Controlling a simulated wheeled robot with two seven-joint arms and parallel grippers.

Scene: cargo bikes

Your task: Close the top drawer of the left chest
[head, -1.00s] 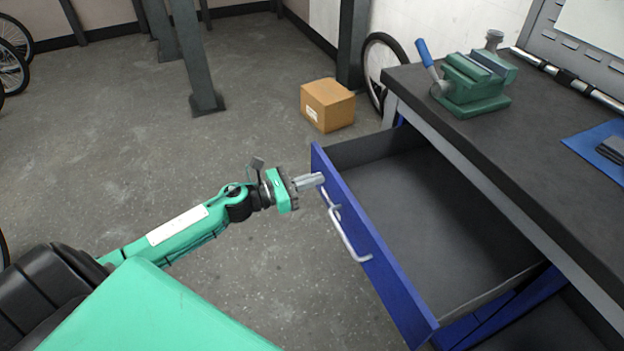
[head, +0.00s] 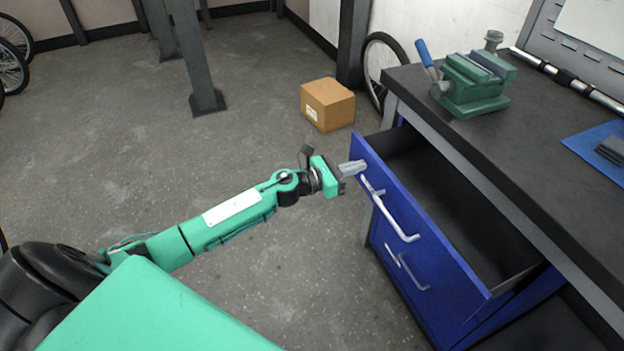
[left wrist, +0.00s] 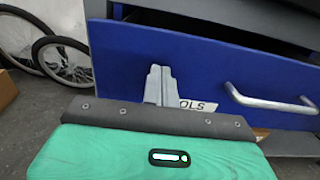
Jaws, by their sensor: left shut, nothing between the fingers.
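The blue top drawer (head: 425,215) of the chest under the workbench stands partly open, and its dark inside shows as empty. A silver bar handle (head: 390,212) is on its front; it also shows in the left wrist view (left wrist: 268,102). My left gripper (head: 362,167) is shut and empty, its fingertips at the far upper part of the drawer front, beside the handle's far end. In the left wrist view the closed fingers (left wrist: 158,84) point at the blue front and partly cover a "TOOLS" label. I cannot tell whether they touch it. My right gripper is not in view.
A lower drawer (head: 410,275) is shut beneath. The workbench top (head: 540,130) overhangs the chest and bears a green vise (head: 472,85). A cardboard box (head: 327,104) and a wheel (head: 383,65) stand beyond. The floor left of the chest is clear.

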